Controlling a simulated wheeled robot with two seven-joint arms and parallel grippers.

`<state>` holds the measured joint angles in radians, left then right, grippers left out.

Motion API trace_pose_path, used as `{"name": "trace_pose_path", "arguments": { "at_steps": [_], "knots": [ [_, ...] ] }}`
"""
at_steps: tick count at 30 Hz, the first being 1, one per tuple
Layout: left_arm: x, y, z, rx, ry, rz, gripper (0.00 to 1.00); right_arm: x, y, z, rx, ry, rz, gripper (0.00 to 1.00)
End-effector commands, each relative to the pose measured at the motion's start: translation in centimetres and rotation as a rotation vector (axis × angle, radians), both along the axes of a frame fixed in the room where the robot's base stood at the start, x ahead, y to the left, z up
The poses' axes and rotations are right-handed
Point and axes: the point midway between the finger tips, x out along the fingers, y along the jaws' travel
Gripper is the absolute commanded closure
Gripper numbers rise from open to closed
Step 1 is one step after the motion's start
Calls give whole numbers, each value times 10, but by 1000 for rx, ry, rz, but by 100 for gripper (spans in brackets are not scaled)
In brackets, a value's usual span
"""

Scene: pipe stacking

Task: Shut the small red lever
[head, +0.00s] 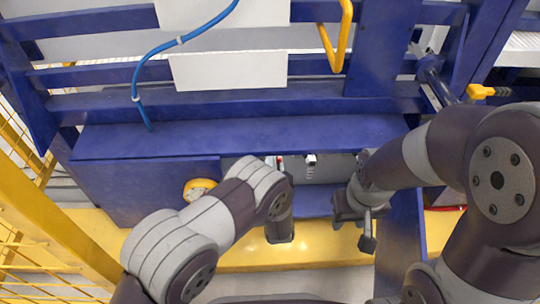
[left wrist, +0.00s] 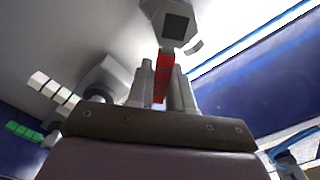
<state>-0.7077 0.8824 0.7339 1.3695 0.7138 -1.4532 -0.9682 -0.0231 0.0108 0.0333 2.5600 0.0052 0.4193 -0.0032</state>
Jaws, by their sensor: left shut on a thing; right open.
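The small red lever (left wrist: 163,68) stands between the two grey fingers of my left gripper (left wrist: 164,84) in the left wrist view, and the fingers are shut on it. In the head view only a small bit of red (head: 280,160) shows above my left wrist, which hides the rest of the lever and the fingertips. My right gripper (head: 356,226) is open and empty, to the right of the left hand and in front of the blue machine.
A grey panel (head: 325,172) sits in a recess of the blue machine (head: 250,138). A white-tipped part (head: 311,159) stands right of the red lever. The left wrist view also shows a white segmented piece (left wrist: 55,88) and a green one (left wrist: 22,130). A yellow fence (head: 50,225) borders the left.

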Motion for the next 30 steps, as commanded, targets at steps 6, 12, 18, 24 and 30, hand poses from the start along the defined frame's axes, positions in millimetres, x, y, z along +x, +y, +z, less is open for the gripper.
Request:
{"name": "trace_pose_path", "arguments": {
  "at_steps": [6,12,18,24,30],
  "knots": [
    [-1,-6,-10,205,4,-2,100,0,0,8,0,0,0,57],
    [-1,-10,-20,384,4,-2,100,0,0,11,0,0,0,57],
    [-1,-12,-29,534,4,-2,100,0,0,12,0,0,0,57],
    [-1,-13,-34,639,5,-2,100,0,0,13,0,0,0,57],
    [-1,-13,-37,698,4,-2,100,0,0,13,0,0,0,57]
  ]
}}
